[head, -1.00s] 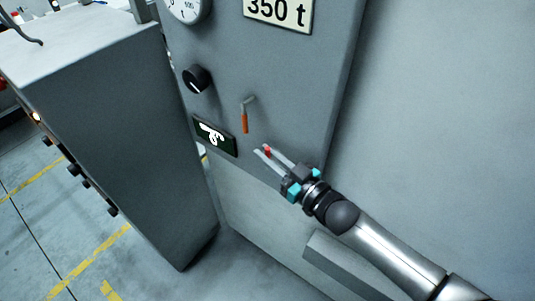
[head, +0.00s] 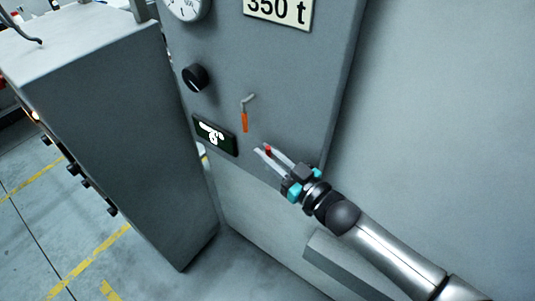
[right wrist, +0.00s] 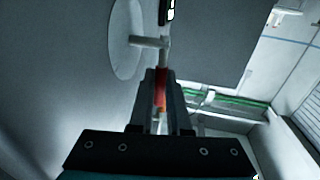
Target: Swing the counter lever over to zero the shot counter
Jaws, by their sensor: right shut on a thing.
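My right gripper (head: 265,152) is at the grey machine panel (head: 290,80), in the lower right part of the head view. It is shut on a red handle (head: 268,149). In the right wrist view the red handle (right wrist: 161,88) lies between the two fingers, and a grey stem (right wrist: 148,42) joins it to a round plate on the panel. A separate lever with an orange grip (head: 244,122) hangs down above and left of the gripper, apart from it. The dark counter display (head: 215,135) with white marks is left of the gripper. My left gripper is not in view.
A black knob (head: 196,77) and a round gauge (head: 185,8) are higher on the panel, near a 350 t plate (head: 279,12). A grey cabinet (head: 110,130) stands at the left. Open floor (head: 70,235) with yellow lines shows at the lower left.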

